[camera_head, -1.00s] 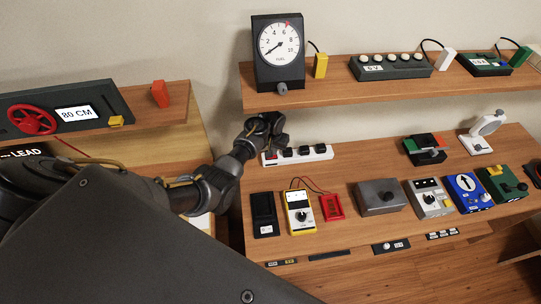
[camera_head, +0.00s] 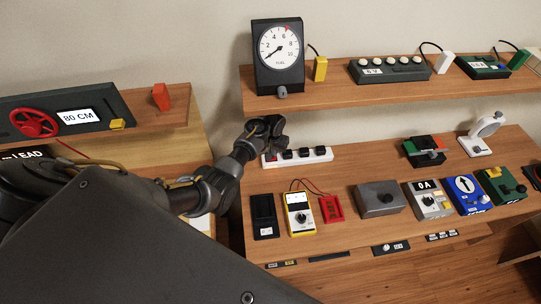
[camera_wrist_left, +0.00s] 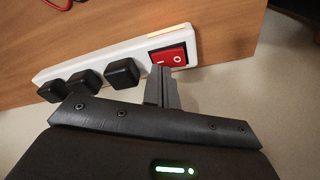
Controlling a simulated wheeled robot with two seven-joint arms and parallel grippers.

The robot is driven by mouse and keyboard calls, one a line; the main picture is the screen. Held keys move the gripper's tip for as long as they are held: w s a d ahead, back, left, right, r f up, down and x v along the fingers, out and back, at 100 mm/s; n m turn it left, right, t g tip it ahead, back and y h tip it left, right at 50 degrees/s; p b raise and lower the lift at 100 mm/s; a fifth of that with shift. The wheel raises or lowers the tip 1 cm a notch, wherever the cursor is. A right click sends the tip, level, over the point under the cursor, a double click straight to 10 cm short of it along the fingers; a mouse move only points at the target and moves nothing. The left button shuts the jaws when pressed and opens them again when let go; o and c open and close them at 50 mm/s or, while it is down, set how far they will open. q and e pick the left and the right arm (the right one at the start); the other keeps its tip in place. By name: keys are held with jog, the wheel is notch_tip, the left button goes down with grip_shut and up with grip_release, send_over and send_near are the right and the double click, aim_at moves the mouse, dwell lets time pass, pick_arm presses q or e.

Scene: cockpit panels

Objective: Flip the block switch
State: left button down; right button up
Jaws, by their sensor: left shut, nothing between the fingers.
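The white power block (camera_head: 325,154) lies along the back of the middle bench, with several black plugs in it. Its red rocker switch (camera_head: 270,157) is at the block's left end, partly hidden by my left gripper (camera_head: 271,131) in the head view. In the left wrist view, the red switch (camera_wrist_left: 178,57) shows a dash and an O on its face. My left gripper (camera_wrist_left: 160,75) is shut and empty, with its fingertips at the switch's dash side. Whether they touch it I cannot tell. My right gripper is in neither view.
A fuel gauge (camera_head: 279,55) stands on the upper shelf behind. A yellow multimeter (camera_head: 299,213), a grey box (camera_head: 380,198) and a grey meter (camera_head: 427,200) stand in front of the block. A panel with a red wheel (camera_head: 34,122) is at left.

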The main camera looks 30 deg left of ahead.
pick_arm(q)
notch_tip(320, 180, up, 6)
jog(key=shift+f+p, duration=0.1)
jog(key=shift+p, duration=0.3)
dwell(0.6)
